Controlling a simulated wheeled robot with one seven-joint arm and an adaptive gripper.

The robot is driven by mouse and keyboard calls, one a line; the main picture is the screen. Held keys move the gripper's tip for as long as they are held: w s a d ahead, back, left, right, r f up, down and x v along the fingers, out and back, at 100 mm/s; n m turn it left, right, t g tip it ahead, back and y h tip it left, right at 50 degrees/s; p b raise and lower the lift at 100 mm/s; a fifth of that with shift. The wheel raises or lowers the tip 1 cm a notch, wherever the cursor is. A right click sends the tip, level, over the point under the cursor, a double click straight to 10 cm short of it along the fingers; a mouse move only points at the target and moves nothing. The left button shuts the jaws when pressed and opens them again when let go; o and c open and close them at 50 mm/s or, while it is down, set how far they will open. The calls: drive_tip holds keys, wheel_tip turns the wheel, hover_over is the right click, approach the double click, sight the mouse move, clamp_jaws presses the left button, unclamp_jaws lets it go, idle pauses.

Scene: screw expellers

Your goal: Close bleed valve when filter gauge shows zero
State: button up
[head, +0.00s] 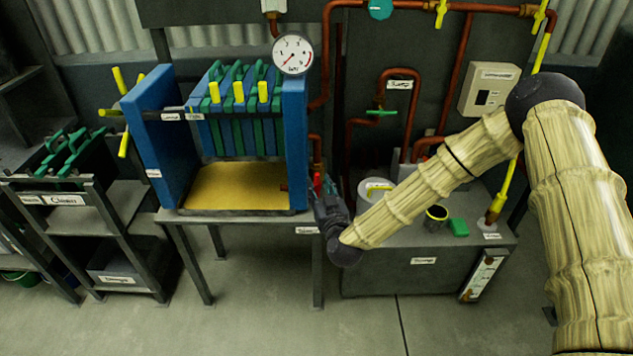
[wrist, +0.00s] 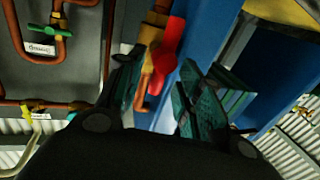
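The round white filter gauge (head: 293,53) sits on top of the blue filter press (head: 296,140). Its thin needle seems to point to the lower left, but the numbers are too small to read surely. A valve with a red handle, which I take for the bleed valve (wrist: 168,50), sits on a copper and brass pipe beside the press's right end. In the head view its red handle (head: 317,183) shows partly, just above my gripper. My gripper (wrist: 163,72) is open, with one dark finger on each side of the red handle; contact cannot be told.
A green-handled valve (head: 381,112) is on the pipes to the right. A yellow tray (head: 235,187) lies under the press plates. A shelf rack (head: 105,218) stands left.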

drive_tip(key=shift+x, duration=1.4)
clamp_jaws()
